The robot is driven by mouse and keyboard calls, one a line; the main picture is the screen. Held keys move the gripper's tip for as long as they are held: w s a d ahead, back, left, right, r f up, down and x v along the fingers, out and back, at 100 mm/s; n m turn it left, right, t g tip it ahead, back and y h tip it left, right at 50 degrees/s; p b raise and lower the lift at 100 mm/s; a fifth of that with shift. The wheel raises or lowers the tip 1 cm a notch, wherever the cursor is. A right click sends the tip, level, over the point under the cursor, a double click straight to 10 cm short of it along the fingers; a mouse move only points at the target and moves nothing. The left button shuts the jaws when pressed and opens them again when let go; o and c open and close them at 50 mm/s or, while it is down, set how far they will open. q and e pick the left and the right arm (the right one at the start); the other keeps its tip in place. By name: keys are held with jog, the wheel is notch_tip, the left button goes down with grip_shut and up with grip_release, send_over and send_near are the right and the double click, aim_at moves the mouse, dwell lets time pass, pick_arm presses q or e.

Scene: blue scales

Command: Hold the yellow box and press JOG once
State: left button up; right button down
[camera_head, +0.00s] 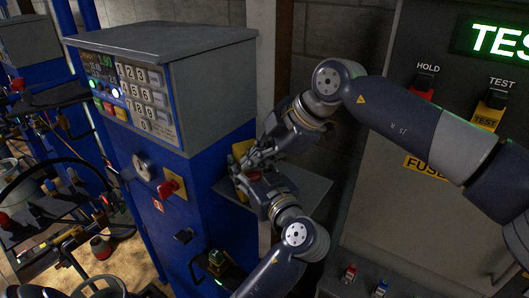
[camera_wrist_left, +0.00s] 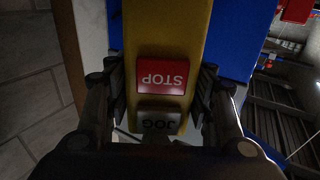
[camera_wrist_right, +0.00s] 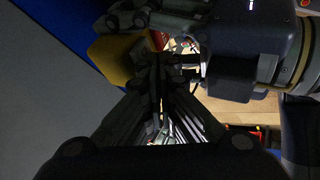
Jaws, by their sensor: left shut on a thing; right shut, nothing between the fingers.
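The yellow box (camera_head: 241,148) is beside the blue scales and mostly hidden behind my grippers in the head view. In the left wrist view the box (camera_wrist_left: 165,30) shows a red STOP button (camera_wrist_left: 162,76) and a grey JOG button (camera_wrist_left: 160,122), lettering upside down. My left gripper (camera_wrist_left: 162,92) is shut on the box, one finger at each side. My right gripper (camera_wrist_right: 156,75) is shut and empty, its fingertips close to the box (camera_wrist_right: 114,57) and the left gripper. Whether it touches JOG cannot be told.
The blue scales (camera_head: 215,160) with a grey keypad head (camera_head: 140,92) stand at left. A grey ledge (camera_head: 308,188) lies under the grippers. At right a grey panel (camera_head: 385,205) carries HOLD (camera_head: 422,88) and TEST (camera_head: 488,112) switches. A cluttered workbench is at far left.

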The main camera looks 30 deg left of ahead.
pick_arm(q)
jog(key=shift+f, duration=0.15)
jog(key=shift+d, duration=0.1)
pick_arm(e)
jog(key=shift+w+a, duration=0.55)
jog(key=shift+a, duration=0.15)
jog(key=v, duration=0.8)
jog(key=shift+s+d, duration=0.1)
dwell(0.6)
pick_arm(q)
jog(key=o, duration=1.1)
jog(key=shift+c, duration=0.2)
jog(key=o, duration=0.3)
jog(key=shift+w+a, duration=0.1)
jog(key=shift+a, duration=0.1)
